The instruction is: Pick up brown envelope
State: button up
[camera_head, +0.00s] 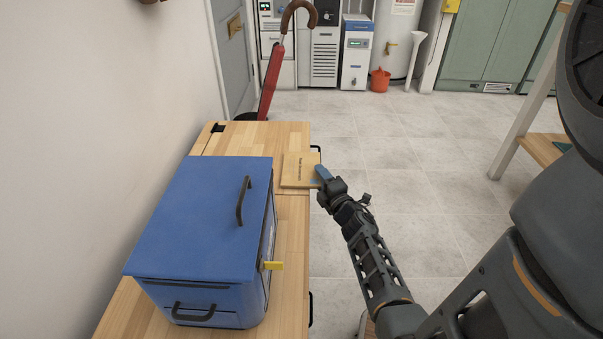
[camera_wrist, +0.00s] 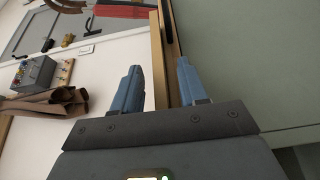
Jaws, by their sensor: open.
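The brown envelope (camera_head: 298,172) lies flat on the wooden bench top (camera_head: 245,138) in the head view, with dark print on its face. Its right side is at the bench's right edge. My gripper (camera_head: 319,175), with blue fingers, is at that right edge of the envelope. In the wrist view my gripper (camera_wrist: 158,72) has its two fingers apart, with a thin tan edge between them. I cannot tell whether that edge is the envelope or the bench. The head view does not show whether the fingers touch the envelope.
A blue box (camera_head: 200,220) with dark handles stands on the bench, nearer than the envelope. A red umbrella (camera_head: 271,80) with a curved brown handle stands beyond the bench. The tiled floor right of the bench is clear.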

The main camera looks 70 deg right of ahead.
jog(key=shift+w+d, duration=0.5)
jog(key=shift+c, duration=0.3)
grip_shut()
